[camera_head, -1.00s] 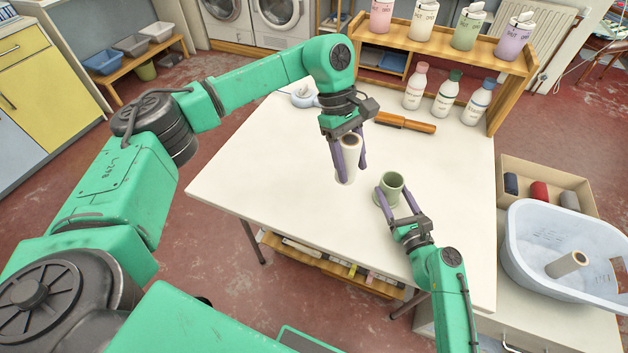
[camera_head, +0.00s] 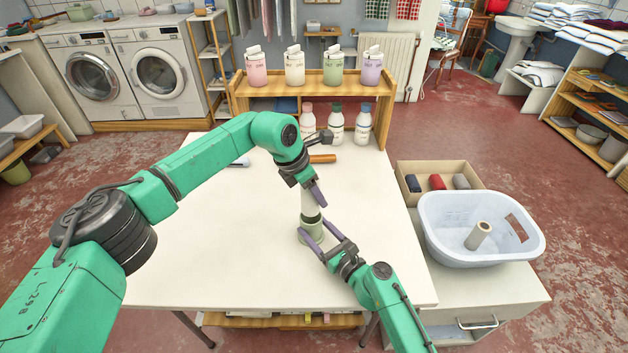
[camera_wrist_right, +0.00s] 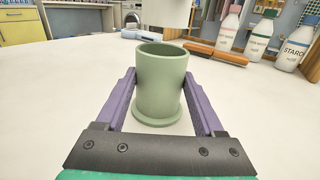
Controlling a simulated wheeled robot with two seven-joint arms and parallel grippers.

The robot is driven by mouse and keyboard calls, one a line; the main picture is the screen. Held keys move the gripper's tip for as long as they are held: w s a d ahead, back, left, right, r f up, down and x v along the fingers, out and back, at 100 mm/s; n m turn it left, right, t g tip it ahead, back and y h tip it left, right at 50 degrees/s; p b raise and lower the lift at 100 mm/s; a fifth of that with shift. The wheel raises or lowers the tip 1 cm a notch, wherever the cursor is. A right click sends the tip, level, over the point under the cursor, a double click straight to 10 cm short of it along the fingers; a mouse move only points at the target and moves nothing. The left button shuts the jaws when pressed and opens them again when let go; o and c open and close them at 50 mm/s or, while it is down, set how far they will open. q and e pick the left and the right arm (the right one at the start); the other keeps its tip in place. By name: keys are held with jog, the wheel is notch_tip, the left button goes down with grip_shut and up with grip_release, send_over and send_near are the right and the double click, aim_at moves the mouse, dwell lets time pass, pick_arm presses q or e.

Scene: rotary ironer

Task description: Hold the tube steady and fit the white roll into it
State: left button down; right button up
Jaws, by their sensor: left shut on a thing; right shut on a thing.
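The green tube (camera_head: 312,229) stands upright on the white table, with a wider foot and an open top. My right gripper (camera_head: 314,232) is shut on it, one finger on each side; the tube also shows between the fingers in the right wrist view (camera_wrist_right: 160,84). My left gripper (camera_head: 314,196) is shut on the white roll (camera_head: 308,206) and holds it upright over the tube. In the right wrist view, the roll's lower end (camera_wrist_right: 165,12) hangs above the tube's rim with a gap visible between them. The left fingers partly hide the roll.
A brush with an orange handle (camera_head: 322,158) and several bottles (camera_head: 336,124) are at the table's back, by a wooden shelf (camera_head: 330,84). At right are a basin (camera_head: 450,241) holding another roll (camera_head: 479,235) and a box (camera_head: 402,184).

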pick_arm(q)
jog(key=shift+f, duration=1)
jog(key=shift+c, duration=0.7)
grip_release()
notch_tip(320, 180, up, 7)
jog(key=shift+r, duration=0.1)
pick_arm(e)
jog(key=o, duration=1.6)
jog(key=shift+c, duration=0.2)
